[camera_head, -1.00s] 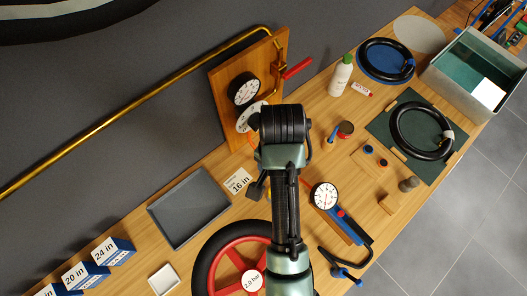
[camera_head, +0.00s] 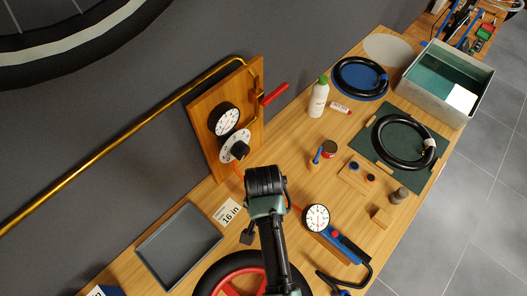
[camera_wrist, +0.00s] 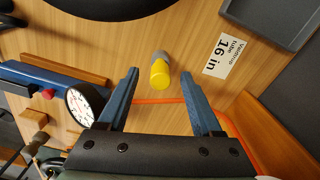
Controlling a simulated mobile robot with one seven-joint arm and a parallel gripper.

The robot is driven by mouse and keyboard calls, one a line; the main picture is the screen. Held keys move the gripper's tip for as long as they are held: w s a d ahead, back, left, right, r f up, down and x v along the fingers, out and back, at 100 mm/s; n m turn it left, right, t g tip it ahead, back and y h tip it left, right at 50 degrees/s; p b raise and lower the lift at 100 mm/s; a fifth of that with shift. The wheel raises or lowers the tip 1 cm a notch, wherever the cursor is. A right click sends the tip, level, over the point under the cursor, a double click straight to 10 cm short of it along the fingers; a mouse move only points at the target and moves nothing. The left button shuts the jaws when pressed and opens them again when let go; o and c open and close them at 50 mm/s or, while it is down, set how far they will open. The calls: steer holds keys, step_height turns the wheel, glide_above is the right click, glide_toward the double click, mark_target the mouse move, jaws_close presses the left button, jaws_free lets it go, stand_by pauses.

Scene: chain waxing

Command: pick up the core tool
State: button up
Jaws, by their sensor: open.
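A short yellow and grey cylinder (camera_wrist: 160,72), which I take to be the core tool, lies on the wooden bench in the wrist view. My gripper (camera_wrist: 160,82) is open, with its two blue fingers pointing toward the cylinder, one on each side of it in the picture. Neither finger appears to touch it. I cannot tell the height of the fingertips above the bench. In the head view my arm hides the cylinder and the fingers.
A "16 in" label (camera_wrist: 222,55) and a grey tray (camera_head: 178,246) lie close by. A dial gauge (camera_head: 317,217) with a blue base stands on the other side. A red-spoked wheel (camera_head: 240,285) is near. An orange hose (camera_wrist: 160,101) runs under the fingers.

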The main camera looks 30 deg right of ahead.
steer(key=shift+f, duration=1.15)
jaws_close()
